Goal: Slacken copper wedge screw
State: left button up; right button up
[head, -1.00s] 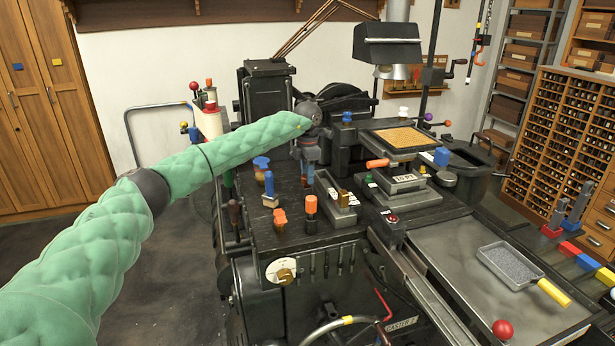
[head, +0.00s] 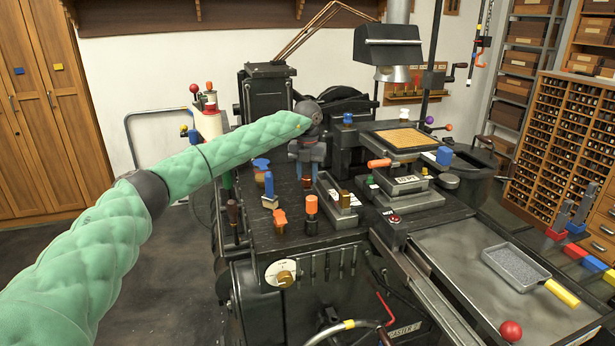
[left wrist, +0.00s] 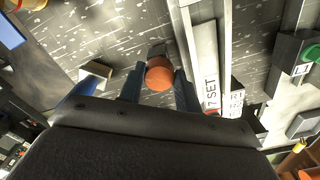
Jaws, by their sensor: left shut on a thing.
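The copper wedge screw shows in the left wrist view as a round copper-orange head (left wrist: 160,73), standing between my two blue-grey fingers. In the head view a small copper part of it (head: 307,182) shows just under the fingertips. My left gripper (head: 307,167) points down over the black machine deck and is shut on this head; its fingertips also show in the left wrist view (left wrist: 159,85). The screw's shank and the part it sits in are hidden. My right gripper is in neither view.
A metal block with white labels (head: 336,200) stands close right of the gripper. An orange-topped knob (head: 311,212), an orange fitting (head: 281,219) and a blue-handled tool (head: 269,184) stand in front and to the left. A mould with an orange handle (head: 379,163) lies further right.

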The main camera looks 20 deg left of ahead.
pick_arm(q)
jog(key=n, duration=0.3)
jog(key=shift+f+n+b, duration=0.2)
jog(key=shift+n+b, duration=0.1)
jog(key=shift+n, duration=0.1)
jog(key=n, duration=0.3)
jog(key=shift+s+n, duration=0.1)
jog(key=shift+n, duration=0.7)
jog(key=shift+n+b, duration=0.3)
jog(key=shift+n, duration=0.4)
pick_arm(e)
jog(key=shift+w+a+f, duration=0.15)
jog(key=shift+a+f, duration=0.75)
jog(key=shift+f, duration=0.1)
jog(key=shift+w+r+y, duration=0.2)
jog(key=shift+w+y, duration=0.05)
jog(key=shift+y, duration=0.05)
pick_arm(q)
jog(key=o, duration=1)
jog(key=shift+c, duration=0.2)
jog(key=shift+a, duration=0.1)
jog(key=shift+r, duration=0.2)
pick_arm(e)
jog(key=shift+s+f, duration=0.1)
